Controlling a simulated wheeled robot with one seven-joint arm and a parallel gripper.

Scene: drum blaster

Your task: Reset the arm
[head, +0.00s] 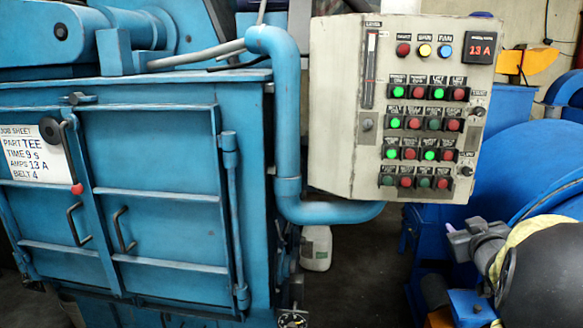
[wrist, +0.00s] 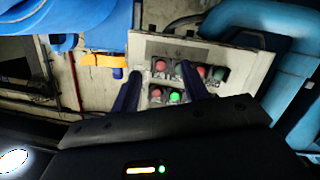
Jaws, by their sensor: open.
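My gripper (wrist: 162,78) shows in the wrist view with its two dark blue fingers apart and nothing between them. Beyond the fingers is the beige control panel (wrist: 150,50), with red and green buttons seen between and beside them. I cannot tell how far the fingertips are from the panel, and the fingers hide part of it. In the head view the control panel (head: 335,150) stands right of centre, with several rows of buttons, some lit green. A grey and black shape (head: 540,270) at the lower right may be part of my arm.
The blue blaster cabinet (head: 165,180) fills the left, its doors closed, with a job sheet (head: 35,153). A blue pipe (head: 287,120) runs beside the panel. A white jug (head: 316,247) stands below. Blue machinery (head: 535,165) is at right.

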